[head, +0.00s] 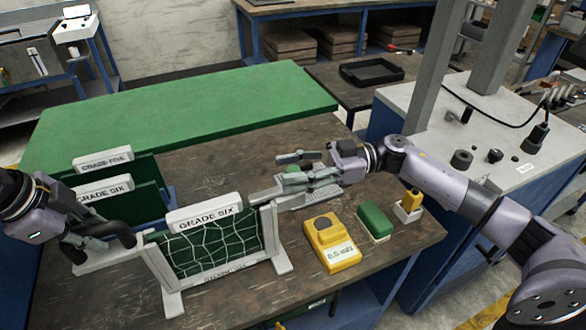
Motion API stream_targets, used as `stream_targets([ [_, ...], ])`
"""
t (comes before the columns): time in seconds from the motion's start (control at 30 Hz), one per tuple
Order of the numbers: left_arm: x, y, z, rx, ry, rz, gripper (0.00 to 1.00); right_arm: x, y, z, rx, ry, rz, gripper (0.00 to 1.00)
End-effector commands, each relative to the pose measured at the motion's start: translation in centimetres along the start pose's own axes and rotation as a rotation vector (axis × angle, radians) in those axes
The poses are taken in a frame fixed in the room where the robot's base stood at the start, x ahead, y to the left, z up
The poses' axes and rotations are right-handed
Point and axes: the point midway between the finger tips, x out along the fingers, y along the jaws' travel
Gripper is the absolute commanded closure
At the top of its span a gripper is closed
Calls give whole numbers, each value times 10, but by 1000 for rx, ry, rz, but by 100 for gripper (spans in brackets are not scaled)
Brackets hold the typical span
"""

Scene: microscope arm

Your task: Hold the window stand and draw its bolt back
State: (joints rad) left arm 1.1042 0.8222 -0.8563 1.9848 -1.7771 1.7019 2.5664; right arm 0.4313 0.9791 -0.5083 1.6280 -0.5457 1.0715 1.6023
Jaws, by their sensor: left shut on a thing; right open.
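The window stand (167,275) is a white frame on two feet at the front of the brown table, holding a green panel behind white netting with a "GRADE SIX" plate on top. My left gripper (122,238) is shut at the stand's left side; dark fingers cover just what it grips. A pale bolt plate (262,196) reaches right from the stand's upper right corner, with a green knob (292,170) near its far end. My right gripper (312,170) is open around or just beside the knob; I cannot tell whether it touches.
Two more green panels with plates "GRADE FIVE" (103,160) and "GRADE SIX" (105,190) stand behind at left. A yellow box (331,243), a green-topped block (374,222) and a small yellow item in a holder (411,204) stand at right. A green mat (190,115) covers the back.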

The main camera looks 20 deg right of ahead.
Motion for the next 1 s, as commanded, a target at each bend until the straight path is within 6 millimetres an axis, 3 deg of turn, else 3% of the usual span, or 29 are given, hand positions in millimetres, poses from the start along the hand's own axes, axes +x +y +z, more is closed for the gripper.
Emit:
stream_targets([
  [0.07,1,1,0,1,0,2,100,0,0,0,0,0,0,54],
  [0.73,0,1,0,2,0,2,100,-1,0,0,-1,0,1,99],
  [1.0,0,1,0,2,0,2,100,-1,0,0,-1,0,2,100],
])
